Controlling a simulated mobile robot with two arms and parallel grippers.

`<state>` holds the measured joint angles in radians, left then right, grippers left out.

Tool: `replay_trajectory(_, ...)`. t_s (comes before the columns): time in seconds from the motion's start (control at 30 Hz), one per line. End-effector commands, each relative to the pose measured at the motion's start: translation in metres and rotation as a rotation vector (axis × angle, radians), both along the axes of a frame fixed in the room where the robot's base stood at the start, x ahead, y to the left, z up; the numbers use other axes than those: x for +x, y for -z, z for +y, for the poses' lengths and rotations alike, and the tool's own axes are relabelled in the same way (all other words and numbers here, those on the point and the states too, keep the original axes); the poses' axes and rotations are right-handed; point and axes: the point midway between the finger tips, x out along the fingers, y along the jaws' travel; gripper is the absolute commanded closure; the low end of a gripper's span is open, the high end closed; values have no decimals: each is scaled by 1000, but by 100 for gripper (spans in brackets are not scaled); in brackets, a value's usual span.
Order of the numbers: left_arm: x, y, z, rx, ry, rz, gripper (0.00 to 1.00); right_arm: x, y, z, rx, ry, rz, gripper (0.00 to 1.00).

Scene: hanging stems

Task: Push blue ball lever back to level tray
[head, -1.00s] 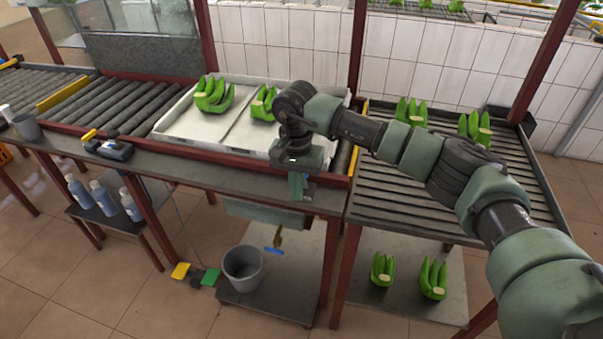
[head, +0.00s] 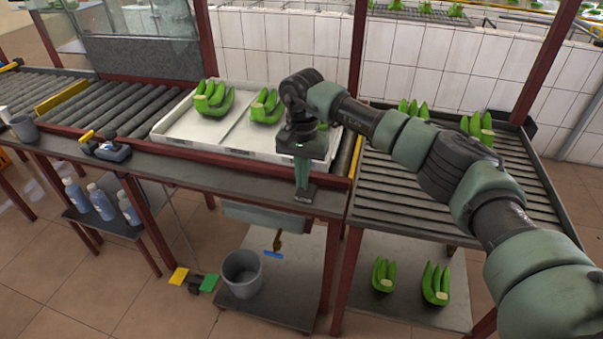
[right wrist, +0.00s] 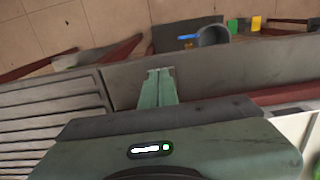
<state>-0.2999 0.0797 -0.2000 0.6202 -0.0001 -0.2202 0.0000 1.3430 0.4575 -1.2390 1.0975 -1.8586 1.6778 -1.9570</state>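A white two-part tray (head: 176,139) holding green banana bunches (head: 213,98) sits on the table. I cannot make out a blue ball lever in either view. My right arm reaches in from the right, in front of the tray's right part, and hides some of it. My right gripper (head: 305,193) points down over the table's front ledge. In the right wrist view its fingers (right wrist: 160,75) are together with nothing visible between them. My left gripper is not in view.
Below the table are a grey bucket (head: 242,272), a blue-ended hanging tool (head: 273,254), and yellow (head: 178,276) and green (head: 210,281) pads. Blue bottles (head: 103,203) stand on a shelf at left. A slatted rack (head: 395,200) with more bananas is at right.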

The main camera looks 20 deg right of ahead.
Motion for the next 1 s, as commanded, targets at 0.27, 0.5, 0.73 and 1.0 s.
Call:
replay_trajectory(0.27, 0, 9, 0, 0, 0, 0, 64, 17, 1, -12, -1, 3, -2, 100)
replay_trajectory(0.5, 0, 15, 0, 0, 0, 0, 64, 31, 1, -21, 0, 4, -1, 100)
replay_trajectory(0.73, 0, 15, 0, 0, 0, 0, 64, 36, -1, -24, -1, 1, -4, 100)
replay_trajectory(1.0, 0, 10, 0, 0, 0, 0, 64, 26, -1, -18, -1, 0, -1, 100)
